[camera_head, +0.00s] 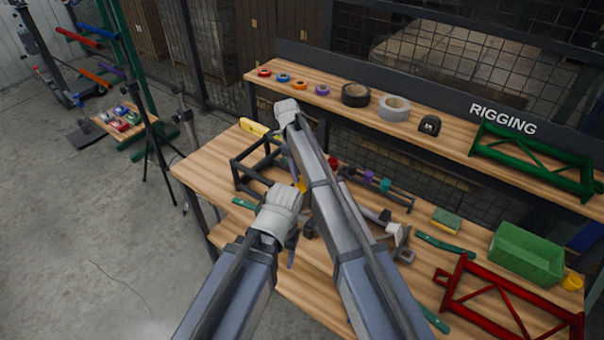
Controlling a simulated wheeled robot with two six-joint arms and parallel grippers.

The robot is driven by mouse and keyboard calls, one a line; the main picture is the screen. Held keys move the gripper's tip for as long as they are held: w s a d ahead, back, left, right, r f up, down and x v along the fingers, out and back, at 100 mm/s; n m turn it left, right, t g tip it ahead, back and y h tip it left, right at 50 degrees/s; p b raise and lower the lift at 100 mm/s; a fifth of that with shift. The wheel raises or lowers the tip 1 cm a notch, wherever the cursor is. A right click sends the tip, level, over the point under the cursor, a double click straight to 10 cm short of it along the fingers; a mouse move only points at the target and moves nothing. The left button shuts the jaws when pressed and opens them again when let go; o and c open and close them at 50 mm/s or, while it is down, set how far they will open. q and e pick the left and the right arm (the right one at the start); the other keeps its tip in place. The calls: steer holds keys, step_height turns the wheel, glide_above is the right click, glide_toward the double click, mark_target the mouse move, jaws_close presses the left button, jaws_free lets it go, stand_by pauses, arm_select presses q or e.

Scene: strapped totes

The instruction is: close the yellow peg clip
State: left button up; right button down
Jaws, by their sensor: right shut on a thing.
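A small yellow piece, which I take to be the yellow peg clip (301,185), shows between my two arms beside a dark frame on the bench. Most of it is hidden. My right arm reaches up across the bench, its pale wrist above the frame. My right gripper (297,176) is largely hidden behind that arm. It appears shut on the yellow peg clip, though the contact is not clear. My left arm comes in from below, its pale wrist in front of the frame. My left gripper's fingers are mostly hidden, and I cannot tell their opening.
The dark open frame (236,172) stands left of the clip. A rail with purple (368,178) and teal clips lies to the right. A green bin (526,256) and red truss (465,284) stand farther right. A shelf (460,129) with tape rolls runs behind.

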arm_select(q)
steer(key=shift+f, duration=0.15)
arm_select(e)
steer(key=shift+a, duration=0.1)
steer(key=shift+c, duration=2.4)
jaws_free()
steer(key=shift+w, duration=0.1)
arm_select(q)
step_height(320, 180, up, 8)
steer(key=p, duration=0.7)
steer(key=shift+f+p, duration=0.15)
steer(key=shift+p, duration=0.15)
arm_select(e)
step_height(320, 180, up, 8)
steer(key=a, duration=0.1)
steer(key=shift+w+a+f, duration=0.2)
steer(key=shift+w+f, duration=0.05)
steer(key=shift+w, duration=0.2)
arm_select(q)
steer(key=shift+o, duration=0.3)
